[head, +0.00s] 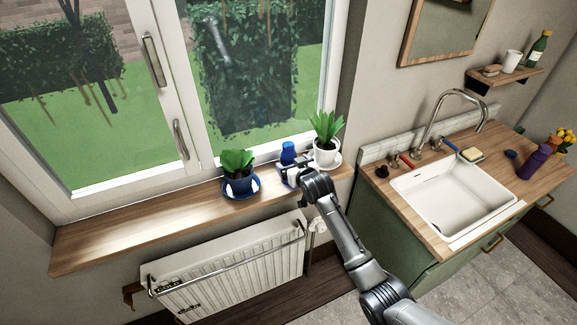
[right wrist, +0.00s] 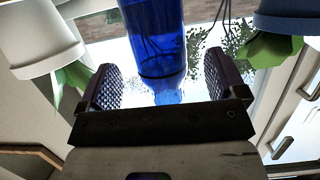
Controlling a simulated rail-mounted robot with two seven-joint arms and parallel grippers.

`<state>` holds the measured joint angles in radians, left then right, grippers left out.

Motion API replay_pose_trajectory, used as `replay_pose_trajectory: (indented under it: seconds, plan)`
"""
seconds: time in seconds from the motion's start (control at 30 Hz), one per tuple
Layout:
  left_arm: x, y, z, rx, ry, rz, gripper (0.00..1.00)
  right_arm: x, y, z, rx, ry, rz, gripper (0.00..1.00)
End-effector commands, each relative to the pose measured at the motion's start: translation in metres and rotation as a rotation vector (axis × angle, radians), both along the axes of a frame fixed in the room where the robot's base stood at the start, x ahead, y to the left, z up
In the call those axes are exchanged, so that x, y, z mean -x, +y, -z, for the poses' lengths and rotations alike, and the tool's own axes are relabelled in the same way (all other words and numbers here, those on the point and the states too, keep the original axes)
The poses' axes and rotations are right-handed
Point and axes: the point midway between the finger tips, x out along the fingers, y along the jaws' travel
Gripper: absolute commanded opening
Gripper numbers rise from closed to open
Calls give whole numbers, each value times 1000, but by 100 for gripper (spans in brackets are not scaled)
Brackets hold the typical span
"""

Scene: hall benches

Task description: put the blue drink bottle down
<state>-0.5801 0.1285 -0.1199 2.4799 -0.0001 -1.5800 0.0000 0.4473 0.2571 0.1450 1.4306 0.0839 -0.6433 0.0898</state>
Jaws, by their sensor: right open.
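The blue drink bottle (head: 288,151) stands upright on the wooden window sill (head: 150,222), between two potted plants. Its lower part is hidden behind my right gripper (head: 291,174) in the head view. In the right wrist view, which looks upside down, the translucent blue bottle (right wrist: 155,38) lies between the two dark ridged fingers of the right gripper (right wrist: 162,82). The fingers are open, with a gap visible on each side of the bottle. My left gripper is not in view.
A plant in a blue pot (head: 239,184) on a saucer stands left of the bottle, a plant in a white pot (head: 326,150) close on the right. The sill's left part is clear. A radiator (head: 225,265) hangs below; a sink (head: 455,195) is at right.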

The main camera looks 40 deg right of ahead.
Motion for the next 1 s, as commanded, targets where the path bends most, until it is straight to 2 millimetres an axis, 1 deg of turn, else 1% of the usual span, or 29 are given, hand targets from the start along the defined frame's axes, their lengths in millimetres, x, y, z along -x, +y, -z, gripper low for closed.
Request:
replay_pose_trajectory:
  seconds: [0.1,0.3,0.47,0.7,0.77,1.0]
  plan:
    - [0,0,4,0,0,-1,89,-14,-4,5,0,0,0,90]
    - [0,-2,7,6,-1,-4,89,-32,-9,11,-1,1,0,90]
    - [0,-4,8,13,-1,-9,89,-38,-10,13,0,0,0,90]
    - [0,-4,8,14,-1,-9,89,-39,-10,13,0,0,0,90]
    - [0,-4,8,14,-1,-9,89,-39,-10,13,0,0,0,86]
    - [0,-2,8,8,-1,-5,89,-39,-10,13,0,0,0,63]
